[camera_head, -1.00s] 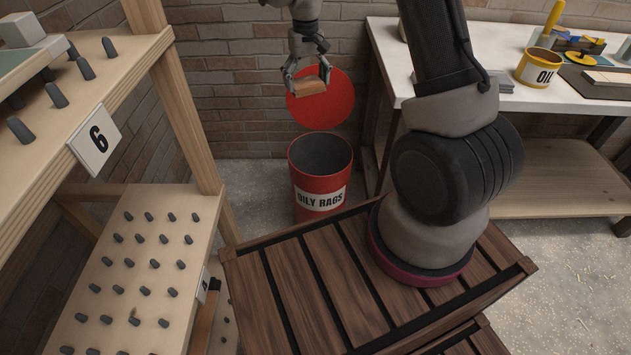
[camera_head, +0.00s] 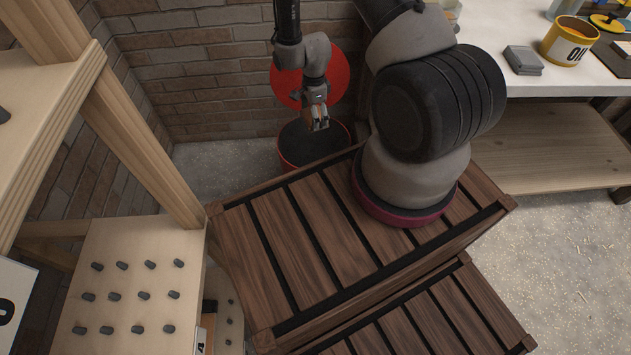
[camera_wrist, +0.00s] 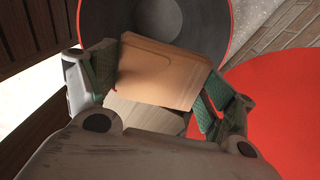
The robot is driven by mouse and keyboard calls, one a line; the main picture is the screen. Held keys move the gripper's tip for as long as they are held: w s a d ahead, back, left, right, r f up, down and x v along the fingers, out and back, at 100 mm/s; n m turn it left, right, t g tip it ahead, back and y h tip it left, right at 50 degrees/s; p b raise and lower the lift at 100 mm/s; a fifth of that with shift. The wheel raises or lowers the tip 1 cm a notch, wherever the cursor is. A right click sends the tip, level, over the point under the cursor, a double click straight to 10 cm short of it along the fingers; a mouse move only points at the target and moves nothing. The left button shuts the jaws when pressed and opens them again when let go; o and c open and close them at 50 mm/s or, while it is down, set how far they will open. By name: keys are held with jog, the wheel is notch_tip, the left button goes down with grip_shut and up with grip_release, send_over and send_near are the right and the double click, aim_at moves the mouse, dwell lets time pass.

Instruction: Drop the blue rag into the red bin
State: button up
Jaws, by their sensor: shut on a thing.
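My gripper (camera_head: 318,118) is shut on a tan-orange block (camera_wrist: 160,72) with flat faces and a pale wooden lower part. The block sits between the green-lined finger pads in the wrist view. The red bin (camera_head: 298,148) stands on the floor by the brick wall, its dark mouth open. My gripper is above the bin mouth in the head view; the exact height is hard to tell. The bin's dark inside and red rim also show beyond the block in the wrist view (camera_wrist: 207,25). I see no blue rag in any view.
A round red lid (camera_head: 335,75) stands against the wall behind the bin. A slatted wooden crate (camera_head: 285,225) is in front of it. A pegged wooden rack (camera_head: 130,265) stands at left. A white workbench (camera_head: 520,85) with a yellow oil can (camera_head: 570,42) is at right.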

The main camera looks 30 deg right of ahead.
jog(key=f+m, duration=0.1)
jog(key=s+f, duration=0.1)
jog(key=s+f+m, duration=0.1)
jog(key=shift+s+d+f+m, duration=0.1)
jog(key=shift+d+m, duration=0.2)
jog(key=shift+f, duration=2.9)
jog(key=o, duration=0.8)
notch_tip(320, 180, up, 12)
jog(key=shift+r, duration=0.1)
